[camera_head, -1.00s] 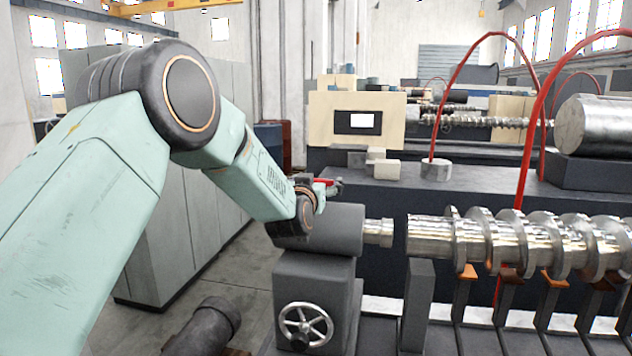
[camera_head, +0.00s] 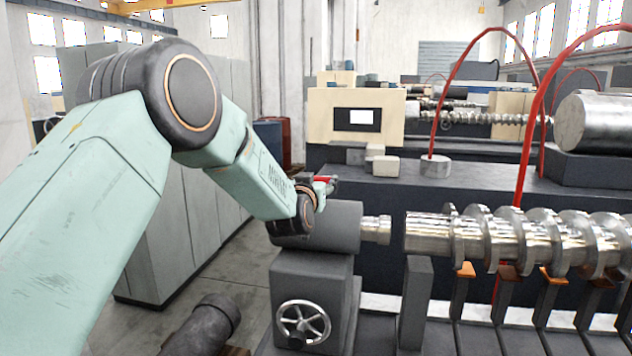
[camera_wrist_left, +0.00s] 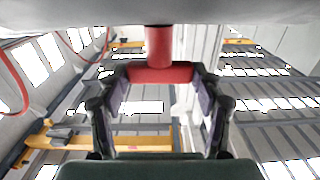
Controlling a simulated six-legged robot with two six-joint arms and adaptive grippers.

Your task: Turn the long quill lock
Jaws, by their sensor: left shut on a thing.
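The quill lock is a red T-shaped lever; in the left wrist view its red crossbar (camera_wrist_left: 160,73) spans between my fingers and its stem rises into a grey body. In the head view a small red part (camera_head: 325,180) of it shows above the tailstock (camera_head: 335,228). My left gripper (camera_wrist_left: 160,90) is shut on the red crossbar, one finger at each end. In the head view my left gripper (camera_head: 322,188) is small and partly hidden by my wrist, just above the tailstock. My right gripper is not in view.
A spoked handwheel (camera_head: 303,322) is on the tailstock's front. The quill (camera_head: 376,229) points right toward a shiny screw shaft (camera_head: 500,237) on supports. Grey cabinets (camera_head: 175,190) stand behind my left arm. Red hoses (camera_head: 527,140) arch at the right.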

